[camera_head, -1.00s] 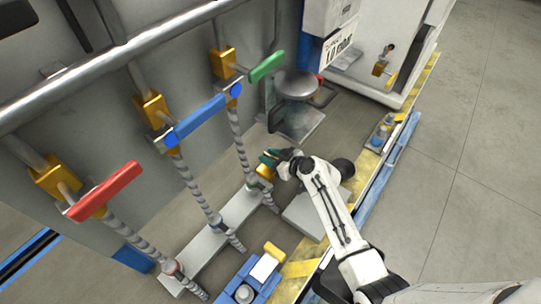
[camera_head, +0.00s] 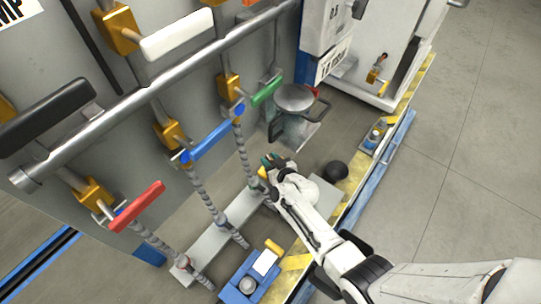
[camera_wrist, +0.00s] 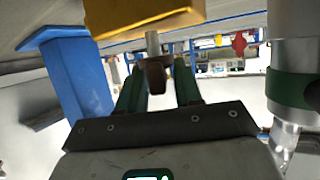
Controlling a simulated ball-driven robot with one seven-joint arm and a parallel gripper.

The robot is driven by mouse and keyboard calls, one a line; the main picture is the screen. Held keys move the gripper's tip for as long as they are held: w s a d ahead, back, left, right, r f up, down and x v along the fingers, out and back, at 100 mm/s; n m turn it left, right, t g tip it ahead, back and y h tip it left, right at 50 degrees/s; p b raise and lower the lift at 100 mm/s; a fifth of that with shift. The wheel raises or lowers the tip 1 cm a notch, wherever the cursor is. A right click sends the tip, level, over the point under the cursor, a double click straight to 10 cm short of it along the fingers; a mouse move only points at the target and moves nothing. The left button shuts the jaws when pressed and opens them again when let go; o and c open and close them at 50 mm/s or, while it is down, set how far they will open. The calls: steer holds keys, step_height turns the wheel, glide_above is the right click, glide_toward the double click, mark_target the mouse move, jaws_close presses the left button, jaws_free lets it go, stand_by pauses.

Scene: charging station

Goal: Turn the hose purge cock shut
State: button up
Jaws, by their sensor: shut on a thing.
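The purge cock's brass body (camera_head: 262,173) sits low by the hose under the green-handled valve, mostly hidden by my gripper in the head view. In the wrist view the brass body (camera_wrist: 140,14) fills the top. A short metal stem comes down from it to a dark brown handle (camera_wrist: 156,76). My gripper (camera_head: 272,162) is shut on that handle, with a green finger on each side in the wrist view (camera_wrist: 159,80). The hose (camera_wrist: 291,65) with its dark green band stands close at the right there. The handle's angle is hard to tell.
Red (camera_head: 137,206), blue (camera_head: 212,140) and green (camera_head: 266,91) valve handles stand along the wall at left, with hoses below. A round grey-topped stand (camera_head: 295,98) is behind my gripper. A blue box (camera_head: 240,285) sits in front. Open floor (camera_head: 480,170) lies at right.

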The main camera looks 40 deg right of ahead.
steer(key=shift+a+r+p, duration=0.15)
steer(key=shift+r+p, duration=0.1)
steer(key=shift+p, duration=0.15)
steer(key=shift+m+g+h+p, duration=0.3)
steer(key=shift+m+h+p, duration=0.1)
steer(key=shift+p, duration=0.3)
steer(key=shift+f+p, duration=0.1)
steer(key=shift+p, duration=0.2)
steer(key=shift+f+m+g+h+p, duration=0.25)
steer(key=shift+m+g+h+p, duration=0.15)
steer(key=shift+m+h+p, duration=0.75)
steer(key=o, duration=0.7)
